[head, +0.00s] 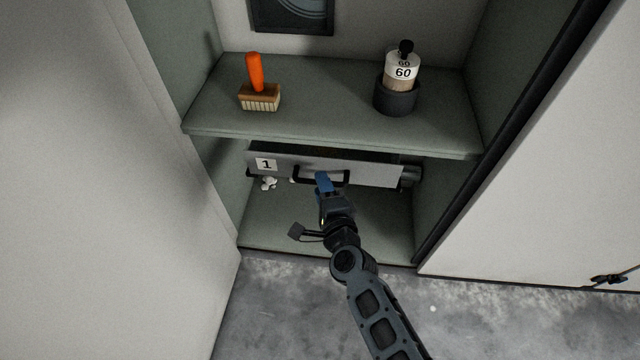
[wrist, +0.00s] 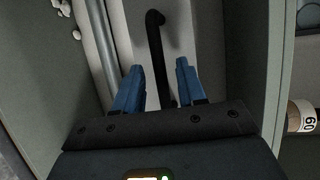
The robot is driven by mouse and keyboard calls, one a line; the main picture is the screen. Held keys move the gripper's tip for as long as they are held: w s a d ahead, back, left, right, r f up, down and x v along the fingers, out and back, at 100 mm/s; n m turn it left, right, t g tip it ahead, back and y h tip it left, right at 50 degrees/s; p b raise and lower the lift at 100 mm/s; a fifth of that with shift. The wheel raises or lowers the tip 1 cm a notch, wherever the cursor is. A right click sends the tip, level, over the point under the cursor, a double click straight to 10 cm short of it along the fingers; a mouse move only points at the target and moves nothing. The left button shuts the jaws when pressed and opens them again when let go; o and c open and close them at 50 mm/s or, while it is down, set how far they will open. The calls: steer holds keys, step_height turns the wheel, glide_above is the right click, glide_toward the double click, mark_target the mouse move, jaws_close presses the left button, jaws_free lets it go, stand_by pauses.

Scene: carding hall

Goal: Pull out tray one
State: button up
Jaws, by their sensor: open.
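Tray one (head: 378,173) is a grey drawer front with a white label "1" (head: 266,164), under the shelf in the cabinet's lower bay. Its black bar handle (head: 297,173) is partly hidden by my gripper (head: 323,180) in the head view. In the wrist view, my gripper (wrist: 158,72) is open, with its blue fingers on either side of the black handle (wrist: 157,45). The handle runs between the fingers; I cannot tell whether either finger touches it.
The shelf (head: 320,118) above holds an orange-handled brush (head: 258,85) and a bottle marked 60 (head: 402,72) in a dark holder (head: 396,96). White fluff (head: 268,183) lies below the label. Cabinet doors (head: 130,180) stand at left and right (head: 550,180).

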steer(key=shift+x, duration=1.15)
jaws_close()
